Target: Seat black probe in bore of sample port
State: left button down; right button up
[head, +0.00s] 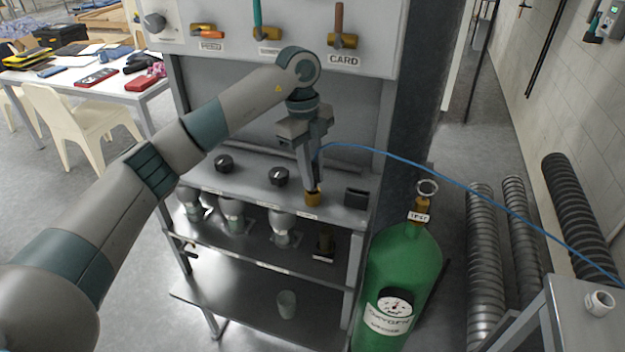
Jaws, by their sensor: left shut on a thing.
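My left gripper (312,178) reaches down over the grey shelf of the washer bench, its fingers pointing downward. It is shut on the black probe (316,160), which is mostly hidden between the fingers. A blue cable (400,165) runs from the probe away to the right. The brass sample port (312,199) stands on the shelf directly below the fingertips. The probe's lower end is hidden, so I cannot tell whether it is in the bore. My right gripper is not in view.
Black knobs (279,176) stand left of the port, and a dark block (355,197) stands right of it. A green oxygen cylinder (395,270) stands right of the bench. Valves with coloured handles (343,30) line the panel above.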

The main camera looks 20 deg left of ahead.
pick_arm(q)
jog(key=shift+f, duration=0.4)
jog(key=shift+f, duration=0.15)
jog(key=c, duration=1.7)
grip_release()
jog(key=shift+o, duration=0.2)
